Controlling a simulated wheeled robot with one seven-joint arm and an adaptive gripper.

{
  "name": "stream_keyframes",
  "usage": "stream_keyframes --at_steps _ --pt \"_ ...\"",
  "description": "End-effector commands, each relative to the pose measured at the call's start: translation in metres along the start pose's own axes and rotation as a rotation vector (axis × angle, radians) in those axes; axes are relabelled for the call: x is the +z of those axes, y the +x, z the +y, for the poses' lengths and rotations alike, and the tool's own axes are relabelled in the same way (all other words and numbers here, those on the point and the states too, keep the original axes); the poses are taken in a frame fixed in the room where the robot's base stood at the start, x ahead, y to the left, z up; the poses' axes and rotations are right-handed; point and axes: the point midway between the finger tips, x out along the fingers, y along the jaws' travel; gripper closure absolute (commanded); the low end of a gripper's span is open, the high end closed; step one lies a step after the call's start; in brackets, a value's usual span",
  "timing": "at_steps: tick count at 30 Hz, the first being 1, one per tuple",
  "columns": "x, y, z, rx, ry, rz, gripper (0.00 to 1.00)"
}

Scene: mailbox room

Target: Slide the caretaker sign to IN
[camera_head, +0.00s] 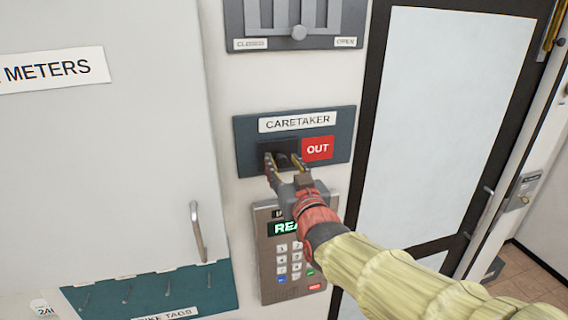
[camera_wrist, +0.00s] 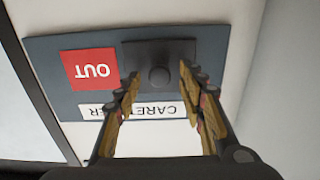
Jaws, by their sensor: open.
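The caretaker sign (camera_head: 243,143) is a dark blue-grey plate on the wall with a white CARETAKER label (camera_head: 297,122). A red OUT panel (camera_head: 318,148) shows at its right in the head view. A dark slider cover with a round knob (camera_wrist: 159,76) sits left of OUT in the head view and to its right in the upside-down wrist view. No IN text shows. My gripper (camera_head: 278,157) is open in front of the cover. In the wrist view its two fingers (camera_wrist: 159,82) stand on either side of the knob, apart from it as far as I can tell.
A keypad (camera_head: 290,250) is mounted just below the sign, partly behind my gripper. A vent panel with a CLOSED/OPEN slider (camera_head: 298,32) is above. A grey METERS cabinet door with a handle (camera_head: 198,232) is at left, a dark-framed glass door (camera_head: 450,110) at right.

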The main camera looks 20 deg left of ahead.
Motion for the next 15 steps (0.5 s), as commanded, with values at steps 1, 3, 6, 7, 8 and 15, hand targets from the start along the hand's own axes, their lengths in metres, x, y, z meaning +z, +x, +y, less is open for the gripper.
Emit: stream_keyframes --at_steps 1,3,6,7,8,15 --pt "0.0 0.0 0.0001 0.0 0.0 0.0 0.6" --pt "0.0 -0.0001 0.0 0.0 0.0 0.0 0.6" --pt "-0.0001 -0.0002 0.0 0.0 0.0 0.0 0.63" --pt "-0.0001 -0.0002 0.0 0.0 0.0 0.0 0.65" --pt "-0.0001 -0.0003 0.0 0.0 0.0 0.0 0.67" --pt "-0.0002 -0.0004 0.0 0.0 0.0 0.0 0.8"
